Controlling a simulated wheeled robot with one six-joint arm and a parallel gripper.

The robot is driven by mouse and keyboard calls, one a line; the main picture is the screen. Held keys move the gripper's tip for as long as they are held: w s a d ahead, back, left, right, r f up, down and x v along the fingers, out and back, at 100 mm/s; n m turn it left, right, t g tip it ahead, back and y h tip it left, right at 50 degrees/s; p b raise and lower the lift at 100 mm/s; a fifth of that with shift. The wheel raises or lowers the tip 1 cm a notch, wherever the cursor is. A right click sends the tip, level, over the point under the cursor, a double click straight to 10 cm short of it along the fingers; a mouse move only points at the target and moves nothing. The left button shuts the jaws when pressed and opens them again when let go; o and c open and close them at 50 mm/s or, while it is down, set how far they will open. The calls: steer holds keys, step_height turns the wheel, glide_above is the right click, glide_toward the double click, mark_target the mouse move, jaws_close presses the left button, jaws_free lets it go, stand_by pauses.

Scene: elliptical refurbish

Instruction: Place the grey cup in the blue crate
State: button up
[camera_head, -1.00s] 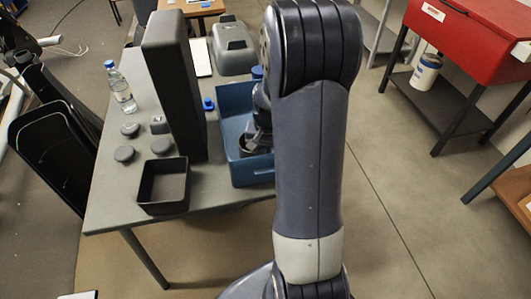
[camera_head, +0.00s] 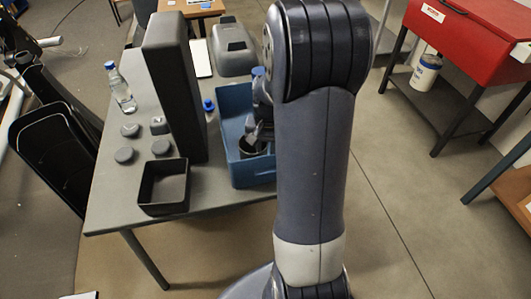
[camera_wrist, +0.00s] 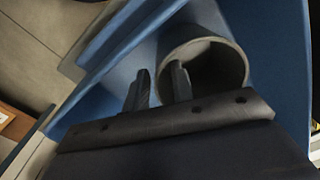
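The grey cup (camera_head: 243,151) is inside the blue crate (camera_head: 240,176), near its front end, partly hidden by my arm. In the wrist view the cup (camera_wrist: 242,68) shows its round rim and dark inside, with blue crate walls (camera_wrist: 285,60) around it. My gripper (camera_wrist: 160,88) has its two fingers apart, one on each side of the cup's near wall. One finger overlaps the cup's opening and the other is outside it. A gap shows between the fingers and the wall. In the head view my gripper (camera_head: 254,135) is just above the cup.
A tall dark box (camera_head: 172,90) stands directly left of the crate. A grey case (camera_head: 233,48) lies behind the crate.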

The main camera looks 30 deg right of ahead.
step_height(320, 180, up, 9)
steer(key=shift+s+d+r+p, duration=0.15)
steer(key=shift+r+p, duration=0.05)
steer(key=shift+p, duration=0.2)
stand_by(0.5)
